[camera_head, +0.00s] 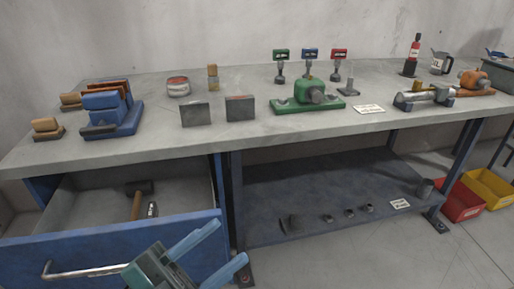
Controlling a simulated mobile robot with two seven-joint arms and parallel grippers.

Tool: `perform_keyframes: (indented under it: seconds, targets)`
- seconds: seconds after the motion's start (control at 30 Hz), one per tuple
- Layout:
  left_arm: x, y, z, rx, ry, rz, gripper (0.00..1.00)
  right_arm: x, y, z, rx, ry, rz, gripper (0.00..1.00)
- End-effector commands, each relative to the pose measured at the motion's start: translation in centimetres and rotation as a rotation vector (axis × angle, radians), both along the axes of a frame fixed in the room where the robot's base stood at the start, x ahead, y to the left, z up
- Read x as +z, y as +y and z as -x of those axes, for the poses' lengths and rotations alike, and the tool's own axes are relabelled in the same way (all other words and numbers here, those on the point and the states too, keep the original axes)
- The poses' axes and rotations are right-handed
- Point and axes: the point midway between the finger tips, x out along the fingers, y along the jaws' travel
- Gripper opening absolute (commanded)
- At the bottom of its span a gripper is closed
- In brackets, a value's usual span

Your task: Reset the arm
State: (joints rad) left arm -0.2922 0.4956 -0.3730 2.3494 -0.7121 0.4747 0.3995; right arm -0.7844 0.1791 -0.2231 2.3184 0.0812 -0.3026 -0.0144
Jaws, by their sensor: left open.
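My left gripper (230,243) shows at the bottom of the head view, left of the middle. Its two light blue fingers are spread apart and point up and to the right. Nothing shows between them. It appears in front of the right end of an open blue drawer (190,236), overlapping the drawer front in the picture; I cannot tell whether they touch. My right gripper is not in view.
The drawer, with a metal handle (85,271), holds a hammer (136,205). The workbench (200,147) bears a blue vise (113,117), a green device (306,100) and metal blocks. A lower shelf (300,190) holds small dark parts. Red (460,205) and yellow bins stand right.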

Motion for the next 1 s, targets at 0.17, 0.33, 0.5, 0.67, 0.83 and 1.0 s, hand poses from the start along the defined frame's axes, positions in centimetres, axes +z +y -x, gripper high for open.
perform_keyframes:
  seconds: [0.17, 0.33, 0.5, 0.67, 0.83, 1.0]
  targets:
    - [-8.3, 5.5, -3.2, 0.355, 0.509, 0.215, 0.42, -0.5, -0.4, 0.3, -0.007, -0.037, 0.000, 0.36]
    - [-15.3, 8.0, -2.3, 0.511, 0.838, 0.259, 0.42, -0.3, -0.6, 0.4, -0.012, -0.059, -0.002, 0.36]
    - [-21.1, 9.1, 0.3, 0.594, 1.110, 0.269, 0.42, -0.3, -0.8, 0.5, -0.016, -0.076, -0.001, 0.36]
    - [-20.5, 9.1, 0.8, 0.616, 1.195, 0.242, 0.42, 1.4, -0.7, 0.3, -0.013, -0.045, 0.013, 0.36]
    - [-19.6, 9.0, 0.6, 0.635, 1.239, 0.203, 0.42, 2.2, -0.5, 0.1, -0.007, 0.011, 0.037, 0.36]
    - [-18.2, 8.9, 0.3, 0.659, 1.295, 0.151, 0.42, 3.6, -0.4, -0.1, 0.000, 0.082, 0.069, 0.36]
